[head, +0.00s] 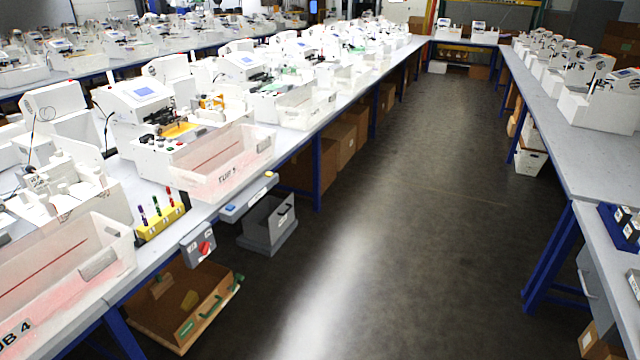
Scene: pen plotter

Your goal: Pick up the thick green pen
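A green pen (156,207) stands upright in a yellow holder (162,226) on the left bench, near its front edge. It is the middle one of three, between a purple pen (142,215) on the left and a red pen (170,197) on the right. The pens are small in view, and I cannot tell how thick each is. Neither of my grippers is in view.
A tub (60,262) stands left of the holder and another tub (225,165) behind it to the right. A grey box with a red knob (204,247) hangs on the bench edge. A cardboard box (205,318) lies below. The aisle floor (400,260) is clear.

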